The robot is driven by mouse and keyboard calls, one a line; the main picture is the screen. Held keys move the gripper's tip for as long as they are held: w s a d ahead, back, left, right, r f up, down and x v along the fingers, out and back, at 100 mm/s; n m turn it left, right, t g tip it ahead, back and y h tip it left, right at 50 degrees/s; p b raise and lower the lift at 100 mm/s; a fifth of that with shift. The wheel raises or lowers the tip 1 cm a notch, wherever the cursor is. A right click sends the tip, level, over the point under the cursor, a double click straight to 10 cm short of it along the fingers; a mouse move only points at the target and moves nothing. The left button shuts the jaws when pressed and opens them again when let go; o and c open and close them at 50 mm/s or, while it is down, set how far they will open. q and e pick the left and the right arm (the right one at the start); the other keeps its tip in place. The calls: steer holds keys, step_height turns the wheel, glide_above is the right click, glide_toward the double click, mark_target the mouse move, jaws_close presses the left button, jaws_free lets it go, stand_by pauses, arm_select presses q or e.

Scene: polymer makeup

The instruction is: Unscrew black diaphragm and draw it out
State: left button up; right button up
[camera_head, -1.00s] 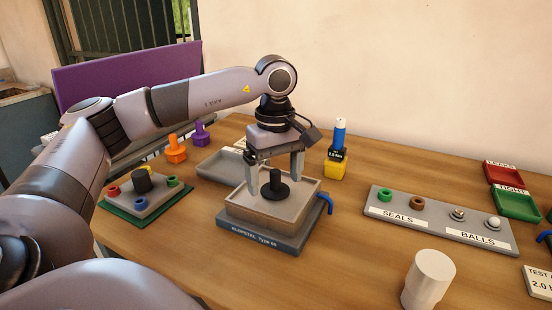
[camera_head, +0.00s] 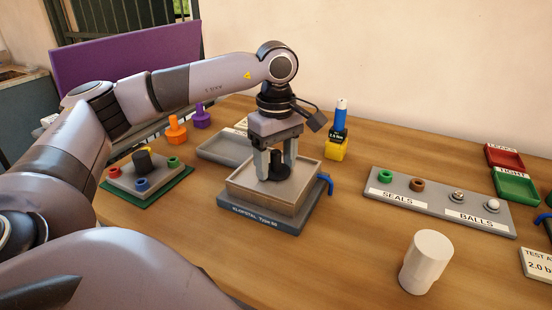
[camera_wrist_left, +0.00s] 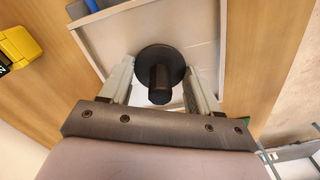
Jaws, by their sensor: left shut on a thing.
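The black diaphragm (camera_head: 275,173), a round disc with an upright central knob, sits inside the open-topped grey box of the "Klopstal" unit (camera_head: 242,197). In the left wrist view the diaphragm (camera_wrist_left: 158,72) shows from above, disc and knob. My left gripper (camera_head: 275,165) points straight down over the box and is shut on the diaphragm, one finger on each side. In the left wrist view my left gripper (camera_wrist_left: 160,82) frames it from both sides. The exact finger contact is hard to see. My right gripper is not in view.
A blue handle (camera_head: 327,184) sticks out at the box's right. An empty grey tray (camera_head: 222,148) lies behind it, and a yellow-based blue tool (camera_head: 338,130) stands behind right. A seals and balls rack (camera_head: 440,198) and a white cylinder (camera_head: 426,262) are to the right.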

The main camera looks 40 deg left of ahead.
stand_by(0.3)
arm_select(q)
steer(key=shift+n, duration=1)
steer(key=shift+n+p, duration=0.35)
steer(key=shift+n, duration=0.35)
steer(key=o, duration=1.2)
steer(key=shift+o, duration=0.2)
